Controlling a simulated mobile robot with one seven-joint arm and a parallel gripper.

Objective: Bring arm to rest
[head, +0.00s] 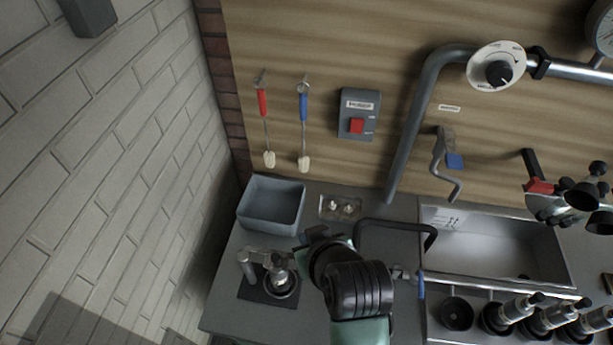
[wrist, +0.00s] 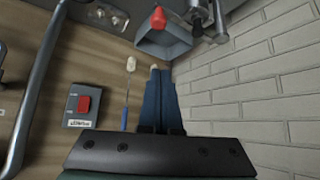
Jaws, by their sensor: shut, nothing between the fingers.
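My arm (head: 358,331) reaches up from the bottom of the head view, over the counter, with its dark wrist joint bent. My gripper (head: 316,236) is small and dark there, near the front right of the grey bin. In the wrist view my gripper (wrist: 160,80) has its two blue fingers together, with nothing between them. The fingers point toward the grey bin (wrist: 168,47) and cover part of the wall behind.
The grey bin (head: 271,222) stands in the counter's back left corner. Red (head: 262,103) and blue (head: 303,107) handled brushes hang above. A grey box with a red button (head: 357,125), a pipe (head: 412,115) and a sink (head: 500,243) lie right. A brick wall (head: 105,165) bounds the left.

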